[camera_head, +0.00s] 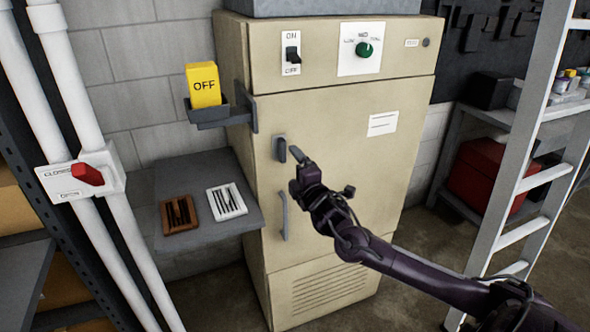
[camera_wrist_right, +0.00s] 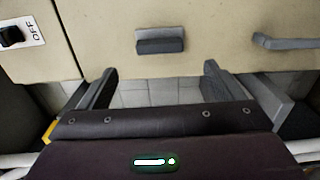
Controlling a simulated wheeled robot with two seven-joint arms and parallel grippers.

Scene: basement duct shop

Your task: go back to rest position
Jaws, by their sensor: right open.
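My right gripper (camera_head: 298,156) is in front of the beige cabinet's door (camera_head: 345,130), close to the grey latch (camera_head: 280,148). In the right wrist view its two fingers (camera_wrist_right: 159,72) are spread with nothing between them. The latch (camera_wrist_right: 160,40) shows just beyond the fingertips, and I see a gap between it and them. My right arm reaches in from the lower right of the head view. My left gripper is not in view.
A grey door handle (camera_head: 284,215) sits below the latch. A yellow OFF block (camera_head: 204,84) stands in a side bracket (camera_head: 215,120). A side shelf (camera_head: 150,215) bears a brown tray (camera_head: 178,227) and a white tray (camera_head: 240,212). A white ladder (camera_head: 520,150) stands at right.

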